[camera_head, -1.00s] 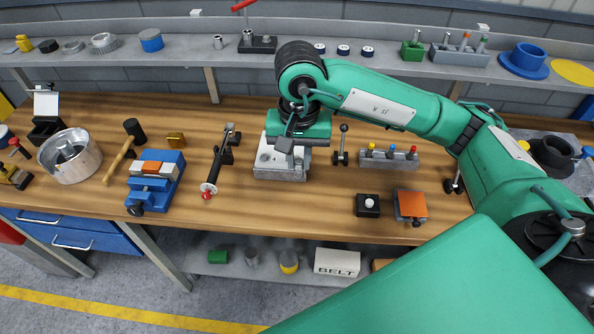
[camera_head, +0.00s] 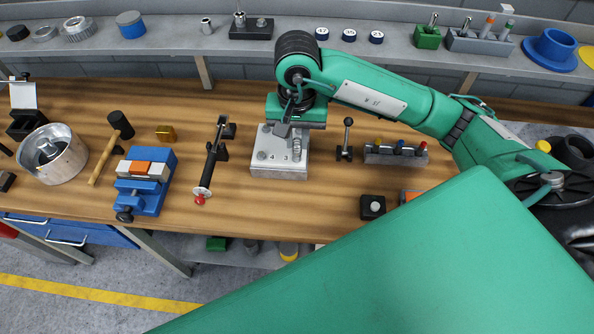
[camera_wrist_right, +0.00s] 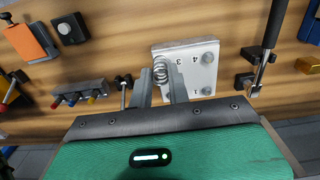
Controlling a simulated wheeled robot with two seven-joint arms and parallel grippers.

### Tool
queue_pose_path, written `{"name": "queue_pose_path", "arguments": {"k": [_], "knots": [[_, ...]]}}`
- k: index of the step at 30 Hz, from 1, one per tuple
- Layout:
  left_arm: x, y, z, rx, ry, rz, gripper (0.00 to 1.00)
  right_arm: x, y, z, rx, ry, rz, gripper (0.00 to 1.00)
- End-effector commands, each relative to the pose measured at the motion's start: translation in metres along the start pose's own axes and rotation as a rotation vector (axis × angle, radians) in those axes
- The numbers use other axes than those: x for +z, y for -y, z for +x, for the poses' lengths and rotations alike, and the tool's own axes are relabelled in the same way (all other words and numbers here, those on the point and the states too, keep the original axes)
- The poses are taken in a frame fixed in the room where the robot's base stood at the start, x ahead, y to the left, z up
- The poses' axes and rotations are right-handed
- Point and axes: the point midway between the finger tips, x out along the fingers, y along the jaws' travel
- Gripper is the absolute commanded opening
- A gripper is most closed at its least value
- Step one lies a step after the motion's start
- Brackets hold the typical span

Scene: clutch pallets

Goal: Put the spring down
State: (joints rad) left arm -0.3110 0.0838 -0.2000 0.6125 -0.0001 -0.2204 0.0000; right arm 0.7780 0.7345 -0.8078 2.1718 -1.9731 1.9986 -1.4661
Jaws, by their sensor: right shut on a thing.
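The spring (camera_wrist_right: 160,73) is a small grey coil between the two fingers of my right gripper (camera_wrist_right: 161,86) in the right wrist view. The right gripper is shut on it. In the head view the right gripper (camera_head: 291,124) points down over the back right of a light grey numbered pallet (camera_head: 280,171), and the spring (camera_head: 299,142) shows at the pallet's right side. The pallet (camera_wrist_right: 206,72) has round studs and printed digits. I cannot tell whether the spring touches the pallet. My left gripper is not in view.
A black lever (camera_head: 346,140) and a grey block with coloured pegs (camera_head: 395,158) stand right of the pallet. A black-handled tool (camera_head: 210,165) lies left of it, beyond that a blue vise (camera_head: 146,190). Bare wood lies in front of the pallet.

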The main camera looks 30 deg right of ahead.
Motion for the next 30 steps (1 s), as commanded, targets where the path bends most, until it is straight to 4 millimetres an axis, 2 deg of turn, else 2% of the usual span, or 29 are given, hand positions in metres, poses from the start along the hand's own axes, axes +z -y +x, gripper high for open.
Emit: {"name": "queue_pose_path", "arguments": {"k": [12,22,27,30], "knots": [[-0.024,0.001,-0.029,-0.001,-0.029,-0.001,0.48,0.001,-0.001,0.085,0.004,0.004,0.002,0.00],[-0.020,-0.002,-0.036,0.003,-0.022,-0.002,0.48,0.001,0.000,0.113,0.001,0.001,0.000,0.00],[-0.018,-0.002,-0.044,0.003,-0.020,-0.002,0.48,0.001,0.000,0.137,0.001,0.003,0.001,0.00],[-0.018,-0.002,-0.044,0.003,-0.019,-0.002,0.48,0.000,0.000,0.142,0.000,-0.001,0.000,0.00]]}}
